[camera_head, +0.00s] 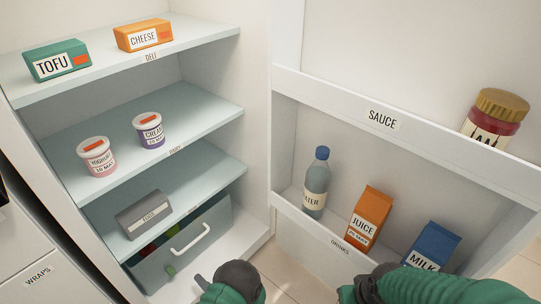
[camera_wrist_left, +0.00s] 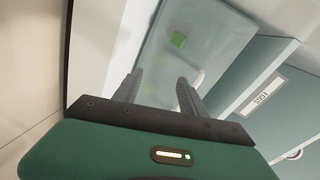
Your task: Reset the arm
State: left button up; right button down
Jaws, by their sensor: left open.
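My left gripper (camera_wrist_left: 159,82) shows in the left wrist view with its two grey fingers apart and nothing between them. Beyond the fingers is a pale, see-through drawer front with a light handle (camera_wrist_left: 197,78) and a green item (camera_wrist_left: 178,39) behind it.
The fridge shelves hold a tofu box (camera_head: 58,61), cheese box (camera_head: 143,36), two tubs and a grey box (camera_head: 145,214). The drawer (camera_head: 185,250) below looks partly out.

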pick_arm(q)
jog(key=w+d+r+n+g+h+p, duration=0.1)
jog(key=w+d+r+n+h+p, duration=0.2)
jog(key=r, duration=0.6)
jog(key=w+d+r+n+g+h+p, duration=0.1)
jog(key=w+d+r+h+p, duration=0.4)
jog(key=r, duration=0.4)
jog(key=s+a+r+n+g+h+p, duration=0.1)
jog(key=s+a+r+g+h+p, duration=0.2)
jog(key=s+r, duration=0.75)
jog(key=s+a+r+n+g+p, duration=0.1)
jog(key=s+a+r+g+p, duration=0.3)
jog(key=s+r, duration=0.7)
notch_tip(320, 180, up, 34)
jog(key=d+p, duration=0.1)
jog(key=p, duration=3.5)
jog(key=shift+s+d+f+t, duration=0.15)
jog(key=shift+s+f+t, duration=0.05)
jog(key=shift+s+t, duration=0.1)
